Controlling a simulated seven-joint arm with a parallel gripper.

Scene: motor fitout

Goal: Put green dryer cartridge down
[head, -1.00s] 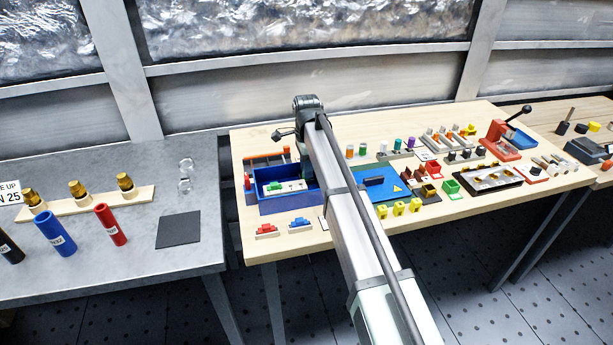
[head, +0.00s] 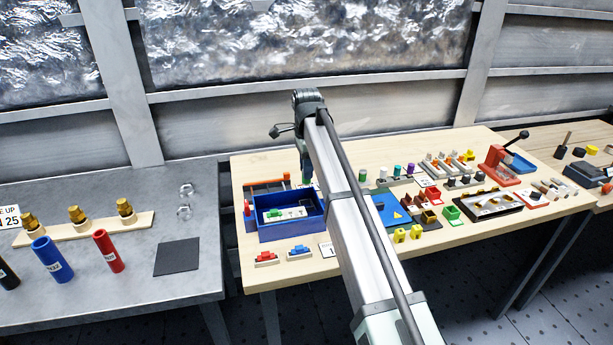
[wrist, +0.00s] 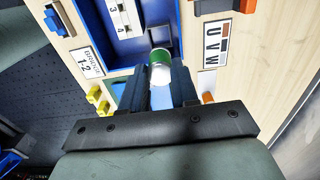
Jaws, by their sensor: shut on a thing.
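My gripper (wrist: 160,85) is shut on the green dryer cartridge (wrist: 161,66), a short cylinder with a green band and a pale end, in the wrist view. The cartridge sits between the fingertips beside the blue tray (wrist: 112,47); whether it touches anything below is unclear. In the head view my gripper (head: 305,178) hangs at the back right of the blue tray (head: 290,232), and the cartridge is too small there to make out clearly. A white numbered block lies in the tray.
A U V W card (wrist: 214,52) and a 1-2 card (wrist: 86,62) flank the tray. Several coloured cylinders (head: 397,171) stand right of my arm. Red (head: 265,258) and blue (head: 300,252) parts lie in front. A red press (head: 500,166) stands far right.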

